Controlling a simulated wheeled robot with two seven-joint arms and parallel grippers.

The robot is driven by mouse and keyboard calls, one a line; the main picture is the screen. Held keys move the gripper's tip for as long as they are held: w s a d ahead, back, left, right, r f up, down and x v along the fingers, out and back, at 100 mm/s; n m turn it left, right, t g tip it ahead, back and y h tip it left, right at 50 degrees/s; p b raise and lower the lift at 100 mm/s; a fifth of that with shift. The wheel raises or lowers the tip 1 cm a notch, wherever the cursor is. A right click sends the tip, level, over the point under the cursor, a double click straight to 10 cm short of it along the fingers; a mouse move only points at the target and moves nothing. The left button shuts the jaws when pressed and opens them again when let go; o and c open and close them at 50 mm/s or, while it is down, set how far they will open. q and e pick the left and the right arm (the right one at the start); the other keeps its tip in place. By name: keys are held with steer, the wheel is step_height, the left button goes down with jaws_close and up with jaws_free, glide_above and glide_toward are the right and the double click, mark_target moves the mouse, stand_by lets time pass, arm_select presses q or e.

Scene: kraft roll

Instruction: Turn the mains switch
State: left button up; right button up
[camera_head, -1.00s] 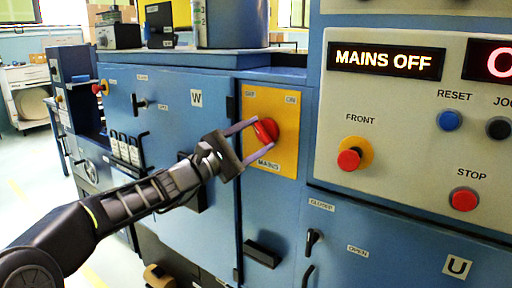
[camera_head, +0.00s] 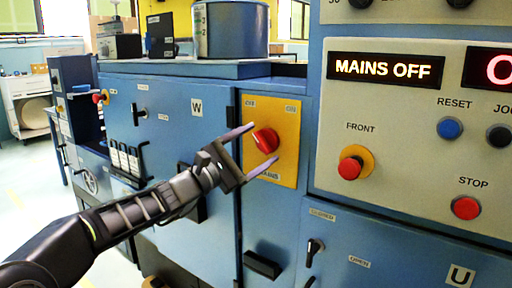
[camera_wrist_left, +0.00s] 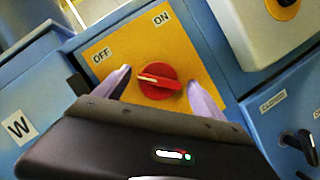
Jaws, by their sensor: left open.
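The mains switch is a round red knob (camera_head: 265,139) on a yellow plate (camera_head: 289,165) with OFF and ON labels at its top. The knob also shows in the left wrist view (camera_wrist_left: 158,82), where its pale mark points left, on the OFF label's side. My left gripper (camera_head: 264,144) is open, its two fingers spread on either side of the knob with a visible gap to it. In the left wrist view the fingers flank the knob, and the gripper body hides what lies below. The display (camera_head: 386,69) reads MAINS OFF. My right gripper is not in view.
A grey control panel to the right carries the FRONT knob (camera_head: 351,167), the blue RESET button (camera_head: 450,128) and the red STOP button (camera_head: 466,207). A black handle (camera_head: 263,265) juts out below the yellow plate. Blue cabinet doors surround it.

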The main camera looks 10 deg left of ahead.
arm_select(q)
steer(key=v, duration=0.7)
steer(key=shift+s+a, duration=0.25)
steer(key=shift+s, duration=0.05)
steer(key=shift+f, duration=0.1)
